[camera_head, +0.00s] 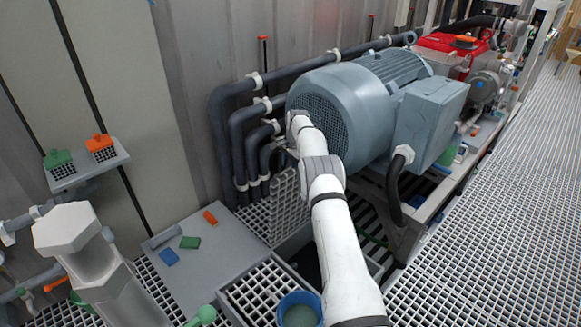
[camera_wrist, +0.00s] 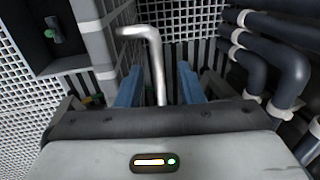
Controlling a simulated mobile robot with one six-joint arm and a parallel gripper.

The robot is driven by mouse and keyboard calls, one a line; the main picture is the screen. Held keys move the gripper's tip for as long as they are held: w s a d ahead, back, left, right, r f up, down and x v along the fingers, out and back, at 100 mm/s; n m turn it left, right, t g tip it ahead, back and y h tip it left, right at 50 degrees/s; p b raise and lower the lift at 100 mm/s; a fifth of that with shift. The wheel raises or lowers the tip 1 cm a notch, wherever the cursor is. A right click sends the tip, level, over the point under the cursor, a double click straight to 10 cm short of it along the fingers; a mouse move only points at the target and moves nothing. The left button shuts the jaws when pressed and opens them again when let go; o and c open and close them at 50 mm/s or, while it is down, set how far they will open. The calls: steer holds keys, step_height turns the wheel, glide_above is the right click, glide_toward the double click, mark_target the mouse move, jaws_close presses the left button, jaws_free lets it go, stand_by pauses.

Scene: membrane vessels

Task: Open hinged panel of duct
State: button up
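A grey grated panel (camera_head: 289,205) stands upright beside a dark floor opening (camera_head: 303,262) in the head view; I take it to be the duct's hinged panel. A perforated surface (camera_wrist: 182,20) shows at the top of the wrist view; I cannot tell if it is the same panel. My gripper (camera_wrist: 158,78) has its two blue fingers apart. A pale bent rod, like a handle (camera_wrist: 156,55), shows between them, with no clear contact. In the head view my arm covers part of the opening, and the fingers are not clearly visible.
A large grey-blue motor (camera_head: 350,105) stands right of my arm. Dark pipes (camera_head: 222,135) run along the wall, also at the wrist view's right (camera_wrist: 275,55). A blue bucket (camera_head: 299,299) stands near the grating. Small coloured blocks lie on a grey plate (camera_head: 215,255). Grated walkway at right is clear.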

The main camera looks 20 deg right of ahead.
steer(key=r, duration=0.3)
steer(key=s+r, duration=0.1)
steer(key=r, duration=0.1)
steer(key=shift+d+r+p, duration=0.2)
steer(key=shift+r+p, duration=0.1)
steer(key=s+a+r+n+p, duration=0.25)
steer(key=s+r, duration=0.35)
steer(key=r, duration=0.4)
steer(key=s+a+r+n+p, duration=0.1)
steer(key=s+r+p, duration=0.2)
steer(key=s+r, duration=0.55)
steer(key=s+a+r+n+p, duration=0.25)
steer(key=s+r, duration=0.25)
steer(key=r, duration=0.6)
steer(key=s+a+r+n+p, duration=0.1)
steer(key=s+r+n+p, duration=0.2)
steer(key=s, duration=0.7)
steer(key=s+a+r+p, duration=0.1)
steer(key=s+r+p, duration=0.1)
steer(key=s+r, duration=0.5)
steer(key=s+a+f+n+h+p, duration=0.1)
steer(key=s+f+n+p, duration=0.2)
steer(key=s, duration=1.4)
steer(key=shift+s+f+t+p, duration=0.25)
steer(key=shift+f+t+p, duration=0.05)
steer(key=shift+f, duration=0.15)
steer(key=shift+a, duration=0.1)
